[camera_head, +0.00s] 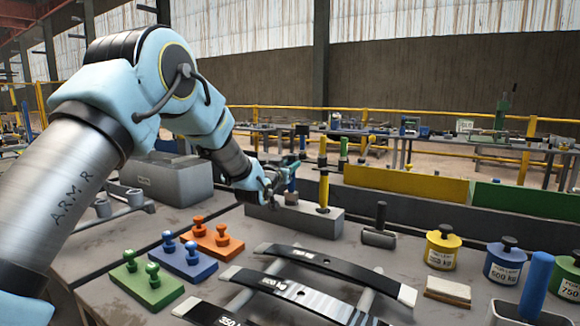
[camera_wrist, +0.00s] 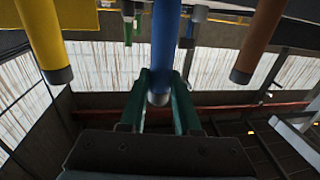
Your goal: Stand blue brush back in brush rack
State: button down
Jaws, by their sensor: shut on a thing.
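The blue brush (camera_wrist: 163,45) shows in the wrist view as a blue handle with a pale end. The green fingers of my gripper (camera_wrist: 160,78) are shut on it. In the head view my gripper (camera_head: 284,172) is above the left part of the grey brush rack (camera_head: 325,230). A yellow brush (camera_head: 323,178) stands upright in the rack, right of my gripper. A brown brush (camera_head: 292,186) is close by my gripper. In the wrist view the yellow handle (camera_wrist: 42,38) is left of the blue one and the brown handle (camera_wrist: 257,40) right. Whether the blue brush is seated cannot be told.
Dark leaf springs (camera_head: 335,262) lie across the front bench. Green (camera_head: 150,290), blue (camera_head: 192,264) and orange (camera_head: 214,239) peg blocks stand left. Yellow (camera_head: 441,250) and blue (camera_head: 503,262) weights stand right. Yellow (camera_head: 405,183) and green (camera_head: 520,200) panels stand behind.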

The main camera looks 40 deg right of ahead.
aim_at(290, 156)
jog(key=shift+f+b, duration=1.3)
jog(key=shift+f, duration=0.2)
jog(key=shift+c, duration=0.3)
grip_release()
jog(key=shift+r, duration=0.1)
jog(key=shift+r+p, duration=1)
jog(key=shift+r, duration=2.5)
